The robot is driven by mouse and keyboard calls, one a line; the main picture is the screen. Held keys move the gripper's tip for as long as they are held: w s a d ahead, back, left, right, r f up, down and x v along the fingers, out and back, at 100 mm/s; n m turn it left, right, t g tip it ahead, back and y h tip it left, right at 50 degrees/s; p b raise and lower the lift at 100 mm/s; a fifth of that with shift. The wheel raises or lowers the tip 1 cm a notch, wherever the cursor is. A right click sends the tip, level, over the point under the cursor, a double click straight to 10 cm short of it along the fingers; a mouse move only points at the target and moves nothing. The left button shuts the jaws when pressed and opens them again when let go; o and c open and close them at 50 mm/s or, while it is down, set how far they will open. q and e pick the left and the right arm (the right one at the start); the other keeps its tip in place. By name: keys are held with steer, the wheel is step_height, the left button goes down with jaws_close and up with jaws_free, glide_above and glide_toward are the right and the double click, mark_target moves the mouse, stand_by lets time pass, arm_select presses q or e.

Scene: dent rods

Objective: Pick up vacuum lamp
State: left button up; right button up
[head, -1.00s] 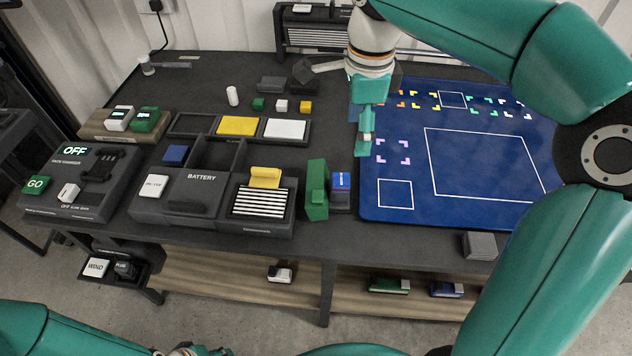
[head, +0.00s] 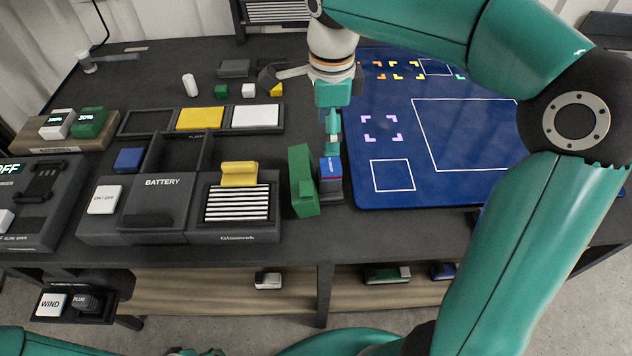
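I cannot tell with certainty which thing is the vacuum lamp. A small white cylinder (head: 189,85) stands upright at the back of the table, and a small pale item (head: 86,63) sits at the far left back. My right gripper (head: 333,146) points down over the left edge of the blue mat, just behind a blue block (head: 330,168) beside a tall green block (head: 303,180). Its fingers show narrow and edge-on, so their opening is hidden, and contact with the blue block is unclear. My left gripper does not show; only teal arm parts appear at the bottom.
The blue mat (head: 390,205) with white outlines fills the right side. A dark battery unit (head: 165,215) stands in front, with a tray (head: 147,122) of yellow and white plates behind. Small green, white and yellow cubes sit near the cylinder. A white WIND block (head: 51,305) lies low left.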

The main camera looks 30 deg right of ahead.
mark_target(321, 165)
step_height(321, 165, down, 6)
steer(key=shift+w, duration=0.1)
steer(key=shift+w+a+f, duration=0.1)
steer(key=shift+w+f, duration=0.05)
steer(key=shift+f, duration=0.7)
steer(key=shift+w+a+f, duration=0.1)
steer(key=shift+w+f, duration=0.1)
steer(key=shift+f, duration=0.7)
steer(key=shift+w+f, duration=0.15)
steer(key=shift+f, duration=0.7)
steer(key=shift+c, duration=0.3)
jaws_close()
